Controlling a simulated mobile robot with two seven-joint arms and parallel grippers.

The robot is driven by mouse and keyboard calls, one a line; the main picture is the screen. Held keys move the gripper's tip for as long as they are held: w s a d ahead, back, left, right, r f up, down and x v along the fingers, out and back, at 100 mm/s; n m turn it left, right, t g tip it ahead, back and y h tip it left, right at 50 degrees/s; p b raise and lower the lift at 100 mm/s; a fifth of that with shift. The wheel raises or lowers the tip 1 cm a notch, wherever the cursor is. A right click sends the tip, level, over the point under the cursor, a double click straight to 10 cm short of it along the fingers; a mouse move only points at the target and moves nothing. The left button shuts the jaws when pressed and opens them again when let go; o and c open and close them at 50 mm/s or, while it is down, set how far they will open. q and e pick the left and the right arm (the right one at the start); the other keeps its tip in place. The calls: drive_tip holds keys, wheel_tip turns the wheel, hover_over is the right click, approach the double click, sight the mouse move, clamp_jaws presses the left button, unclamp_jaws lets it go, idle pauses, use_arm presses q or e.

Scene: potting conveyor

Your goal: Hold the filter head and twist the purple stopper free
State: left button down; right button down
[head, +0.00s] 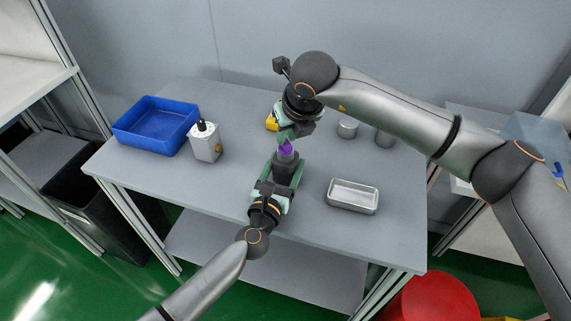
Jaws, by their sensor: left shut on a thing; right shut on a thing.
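The filter head (286,163) is a dark grey block near the middle of the table. The purple stopper (286,149) shows at its top, between my two grippers. My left gripper (284,172) comes from the front and is shut on the filter head, a finger on each side. My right gripper (285,140) comes from above and behind and is shut on the purple stopper. Its fingers and wrist hide the stopper's upper part. I cannot tell whether the stopper is still seated in the head.
A blue bin (157,126) and a white dispenser with a black top (205,142) stand on the left of the grey table (240,108). A metal tray (352,196) lies at right. Grey cylinders (347,128) and a yellow object (271,123) are behind. The front left is clear.

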drive_tip(key=shift+d+n+y, duration=0.1)
drive_tip(key=shift+n+y, duration=0.3)
drive_tip(key=shift+n, duration=0.6)
drive_tip(key=shift+w+d+n+g+y, duration=0.15)
drive_tip(key=shift+n+g+y, duration=0.35)
drive_tip(key=shift+n, duration=0.6)
drive_tip(key=shift+n, duration=0.3)
drive_tip(key=shift+w+n+g+y, duration=0.1)
drive_tip(key=shift+n+g+y, duration=0.3)
drive_tip(key=shift+n, duration=0.6)
drive_tip(key=shift+w+d+n+g, duration=0.1)
drive_tip(key=shift+n+g, duration=0.5)
drive_tip(key=shift+n, duration=0.6)
